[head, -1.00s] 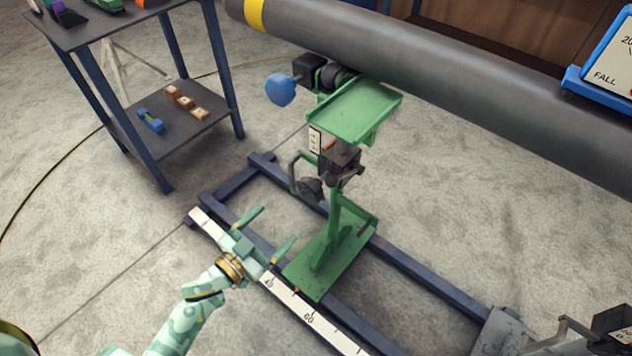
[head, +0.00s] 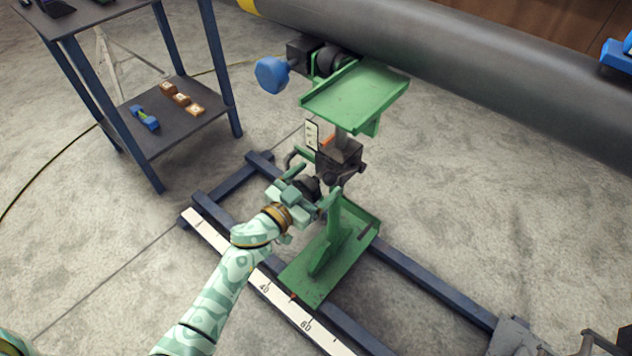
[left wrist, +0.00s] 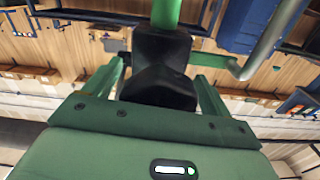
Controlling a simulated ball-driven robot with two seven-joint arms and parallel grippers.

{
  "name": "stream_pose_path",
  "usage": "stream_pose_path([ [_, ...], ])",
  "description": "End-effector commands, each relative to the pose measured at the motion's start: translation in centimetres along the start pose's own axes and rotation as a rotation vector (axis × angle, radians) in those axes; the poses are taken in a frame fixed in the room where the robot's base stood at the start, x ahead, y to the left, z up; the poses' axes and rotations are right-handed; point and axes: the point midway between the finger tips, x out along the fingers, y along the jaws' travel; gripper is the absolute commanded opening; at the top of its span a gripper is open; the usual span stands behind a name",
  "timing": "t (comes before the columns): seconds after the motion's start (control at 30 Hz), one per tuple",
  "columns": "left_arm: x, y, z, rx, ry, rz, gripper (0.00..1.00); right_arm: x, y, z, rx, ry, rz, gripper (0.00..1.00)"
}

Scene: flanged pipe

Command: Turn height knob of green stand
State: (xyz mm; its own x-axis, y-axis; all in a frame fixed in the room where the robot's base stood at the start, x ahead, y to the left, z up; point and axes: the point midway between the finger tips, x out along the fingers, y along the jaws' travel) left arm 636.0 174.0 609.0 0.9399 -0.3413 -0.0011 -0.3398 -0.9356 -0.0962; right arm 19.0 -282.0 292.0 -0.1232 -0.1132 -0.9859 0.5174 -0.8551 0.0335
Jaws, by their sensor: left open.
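The green stand (head: 350,95) stands on the blue floor rails, its flat green top above a dark block and its green foot below. Its black knob (head: 310,187) sits on the near side of the block, partly hidden by my gripper. My left gripper (head: 320,181) is open, its fingers on either side of the knob. In the left wrist view the black knob (left wrist: 158,88) lies between the two green fingers (left wrist: 160,80); gaps show beside it, and I cannot tell whether it is touched. My right gripper is not in view.
A bent grey handle (head: 293,157) is close to my left gripper. A large grey pipe (head: 480,80) runs behind the stand, with a blue knob (head: 272,75) nearby. A white ruler (head: 262,287) lies along the near rail. A dark shelf table (head: 165,120) stands left.

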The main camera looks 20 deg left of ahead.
Motion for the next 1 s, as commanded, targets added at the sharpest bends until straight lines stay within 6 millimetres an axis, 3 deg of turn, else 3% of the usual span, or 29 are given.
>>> stream_pose_path([
  [0.33,0.36,0.00,-0.06,0.000,0.000,0.000,0.84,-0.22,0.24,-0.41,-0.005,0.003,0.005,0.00],
  [0.5,0.34,0.00,-0.05,0.000,0.000,0.000,0.39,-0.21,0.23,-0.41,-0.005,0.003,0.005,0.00],
  [1.0,0.30,-0.04,-0.03,0.106,-0.001,0.001,0.39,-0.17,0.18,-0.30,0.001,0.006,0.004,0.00],
])
